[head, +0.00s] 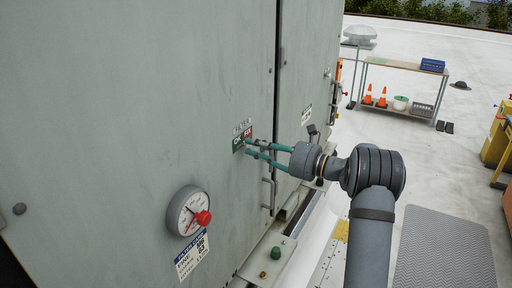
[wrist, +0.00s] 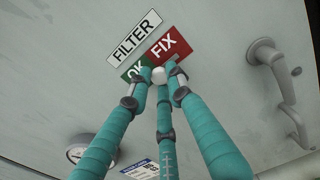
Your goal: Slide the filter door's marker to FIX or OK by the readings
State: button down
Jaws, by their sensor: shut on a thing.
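The filter door (head: 120,110) is a large grey-green panel filling the left of the head view. Its FILTER label (wrist: 133,40) sits above a marker strip with a green OK half (wrist: 133,72) and a red FIX half (wrist: 163,46). My gripper (head: 248,147) reaches the strip from the right; in the wrist view its teal fingers (wrist: 160,78) close around a small white round knob (wrist: 158,75), the marker. The knob is at the strip's lower edge, near the OK–FIX border. A round white gauge (head: 188,211) with a red knob is lower left; its reading is too small to tell.
A blue-white label (head: 191,256) is under the gauge. A door handle (head: 269,192) stands right of the strip, also large in the wrist view (wrist: 278,85). A shelf table (head: 405,70) with cones is far behind.

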jog(key=shift+s+a+f+b, duration=0.15)
jog(key=shift+s+a+b, duration=0.1)
jog(key=shift+s+b, duration=0.3)
jog(key=shift+s+a+f+b, duration=0.1)
jog(key=shift+s+a+b, duration=0.15)
jog(key=shift+s+b, duration=0.25)
jog(key=shift+s+a+r, duration=0.1)
jog(key=shift+s+a, duration=0.1)
jog(key=shift+s, duration=0.05)
jog(key=c, duration=2)
grip_release()
jog(key=shift+w, duration=0.1)
jog(key=shift+c, duration=0.2)
jog(key=o, duration=0.5)
jog(key=shift+r, duration=0.1)
jog(key=shift+c, duration=0.2)
jog(key=shift+s+d, duration=0.2)
jog(key=shift+d, duration=0.1)
jog(key=v, duration=1.1)
jog(key=shift+d, duration=0.2)
